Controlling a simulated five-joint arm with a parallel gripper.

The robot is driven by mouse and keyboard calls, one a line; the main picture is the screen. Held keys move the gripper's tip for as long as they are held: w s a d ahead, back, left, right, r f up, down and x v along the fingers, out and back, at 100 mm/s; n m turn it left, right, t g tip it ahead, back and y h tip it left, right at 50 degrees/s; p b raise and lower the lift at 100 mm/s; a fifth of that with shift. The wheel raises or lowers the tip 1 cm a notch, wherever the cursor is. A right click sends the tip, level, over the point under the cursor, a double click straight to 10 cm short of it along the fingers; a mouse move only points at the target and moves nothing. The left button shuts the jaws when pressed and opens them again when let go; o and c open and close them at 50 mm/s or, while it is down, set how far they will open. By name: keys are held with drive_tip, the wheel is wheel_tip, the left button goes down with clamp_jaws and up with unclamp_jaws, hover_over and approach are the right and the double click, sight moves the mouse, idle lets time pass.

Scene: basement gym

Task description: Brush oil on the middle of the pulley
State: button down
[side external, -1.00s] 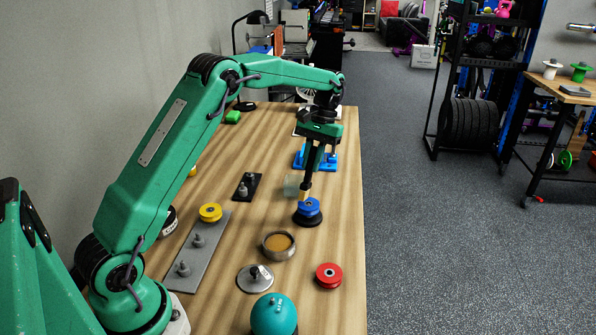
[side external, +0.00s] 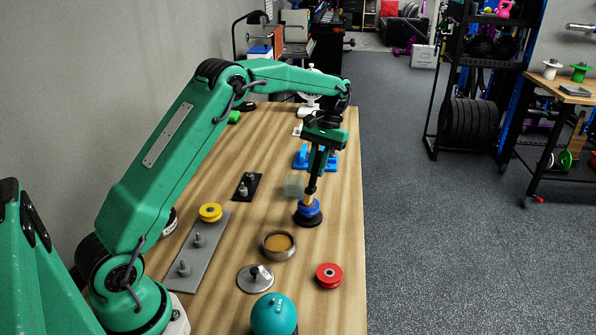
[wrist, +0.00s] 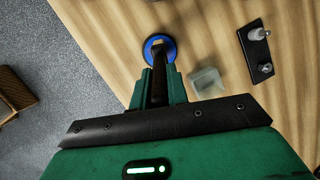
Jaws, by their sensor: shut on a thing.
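A blue pulley (side external: 311,212) sits on a round black base (side external: 307,221) near the table's right edge. It also shows in the wrist view (wrist: 168,45), partly covered by the brush. My gripper (side external: 317,166) is shut on a brush (side external: 312,185) with a dark handle and a tan tip. The brush points down, slightly tilted, with its tip at the top middle of the blue pulley. Whether the bristles touch it is hard to tell. A round metal bowl (side external: 264,251) of amber liquid stands in front of the pulley.
A yellow pulley (side external: 210,212) is on a grey pegged plate (side external: 190,262). A red pulley (side external: 329,275), a metal disc (side external: 247,281) and a teal ball (side external: 273,315) are nearer. A translucent block (side external: 293,185), a black pegged plate (side external: 239,190) and a blue fixture (side external: 329,158) stand close by.

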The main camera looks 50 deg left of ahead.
drive_tip(key=shift+s+a+r, duration=0.15)
drive_tip(key=shift+s+a, duration=0.35)
drive_tip(key=shift+a, duration=0.05)
wheel_tip(320, 180, up, 8)
idle(0.9)
drive_tip(key=shift+s+a, duration=0.1)
drive_tip(key=shift+a, duration=0.15)
drive_tip(key=shift+f, duration=0.3)
